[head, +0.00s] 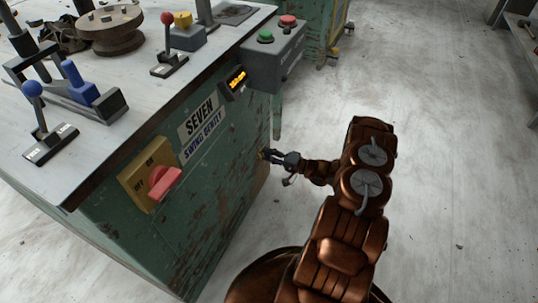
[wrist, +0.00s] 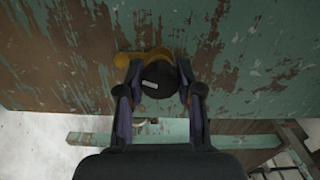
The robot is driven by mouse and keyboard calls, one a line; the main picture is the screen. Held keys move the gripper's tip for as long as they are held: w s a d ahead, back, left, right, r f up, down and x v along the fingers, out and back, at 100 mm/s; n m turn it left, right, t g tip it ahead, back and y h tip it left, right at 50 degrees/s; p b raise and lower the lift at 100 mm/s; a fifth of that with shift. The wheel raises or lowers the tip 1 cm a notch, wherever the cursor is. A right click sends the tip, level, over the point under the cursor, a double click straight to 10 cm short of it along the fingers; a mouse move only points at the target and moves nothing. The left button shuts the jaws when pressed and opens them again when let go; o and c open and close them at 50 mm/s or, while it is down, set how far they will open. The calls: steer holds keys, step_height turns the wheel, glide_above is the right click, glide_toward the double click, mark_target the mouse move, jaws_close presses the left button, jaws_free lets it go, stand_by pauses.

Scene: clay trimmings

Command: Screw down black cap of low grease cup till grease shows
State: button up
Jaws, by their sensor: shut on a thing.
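The grease cup's black cap (wrist: 160,80) is round with a short pale mark, and it sits between my gripper's two fingers in the wrist view. My gripper (wrist: 160,88) is shut on the cap, one finger on each side. A brass-yellow fitting (wrist: 124,59) shows behind the cap against the worn green panel. In the head view my gripper (head: 270,156) is at the low right side of the green machine cabinet (head: 215,165). The cap is too small to make out there. No grease can be made out around the cap.
A red switch handle (head: 165,183) on a yellow plate sticks out of the cabinet's front. A grey box with green and red buttons (head: 275,60) overhangs above my gripper. Levers with red and blue knobs stand on the top. The pale floor (head: 440,150) at right is open.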

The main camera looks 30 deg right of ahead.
steer(key=o, duration=1.2)
steer(key=shift+c, duration=0.2)
steer(key=v, duration=1.2)
